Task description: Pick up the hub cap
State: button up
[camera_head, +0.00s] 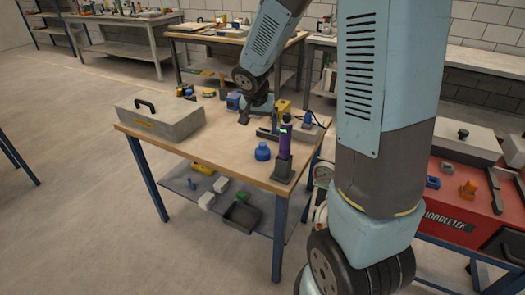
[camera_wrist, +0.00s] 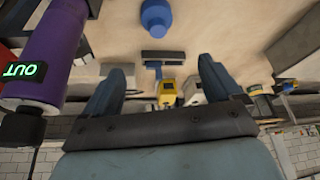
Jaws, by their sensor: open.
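A blue rounded piece with a narrower top (camera_head: 263,151) stands on the wooden workbench near its front edge; it may be the hub cap, but I cannot tell for sure. It also shows in the wrist view as a blue round shape (camera_wrist: 156,16) at the top, beyond my fingertips. My gripper (camera_wrist: 161,66) is open, its two dark fingers apart with nothing held between them. In the head view my gripper (camera_head: 256,114) is over the middle of the bench, behind the blue piece and apart from it.
A purple cylinder (camera_head: 285,143) in a dark base stands just right of the blue piece; its label reads OUT in the wrist view. A yellow item (camera_head: 283,108) and a dark bar (camera_head: 267,134) lie behind. A grey case (camera_head: 160,122) sits left. The front-left bench top is clear.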

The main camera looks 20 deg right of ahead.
aim_at(263, 144)
jog(key=x, duration=0.7)
jog(key=a+x, duration=0.1)
jog(key=x, duration=0.2)
jog(key=shift+s+d+f, duration=0.1)
jog(key=shift+s+f, duration=0.15)
jog(key=shift+f, duration=0.35)
jog(key=shift+s+x, duration=0.2)
jog(key=shift+x, duration=2.4)
jog(key=shift+d, duration=0.15)
jog(key=c, duration=1.1)
